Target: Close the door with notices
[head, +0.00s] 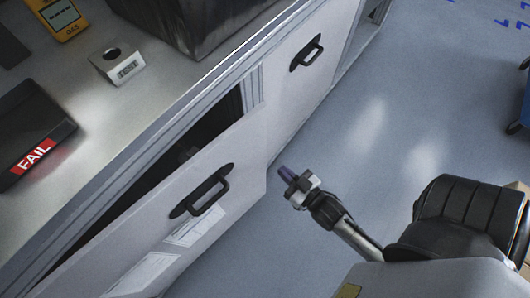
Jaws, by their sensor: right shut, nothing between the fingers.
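The door with notices (228,215) is a light grey cabinet door with a black handle (204,191) and white paper notices (196,227) below it. It stands ajar, with a dark gap (160,178) between its upper edge and the cabinet frame. My right gripper (287,174) is shut and empty. In the picture it is just right of the door's free edge, over the floor. I cannot tell whether it touches the door. My left gripper is not in view.
A second door (292,85) with a black handle sits flush farther along. On the worktop (105,105) are a device reading FAIL (35,130), a yellow gas meter (62,18), a small white counter (117,65) and a dark block (190,22). The floor (380,110) at right is largely clear.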

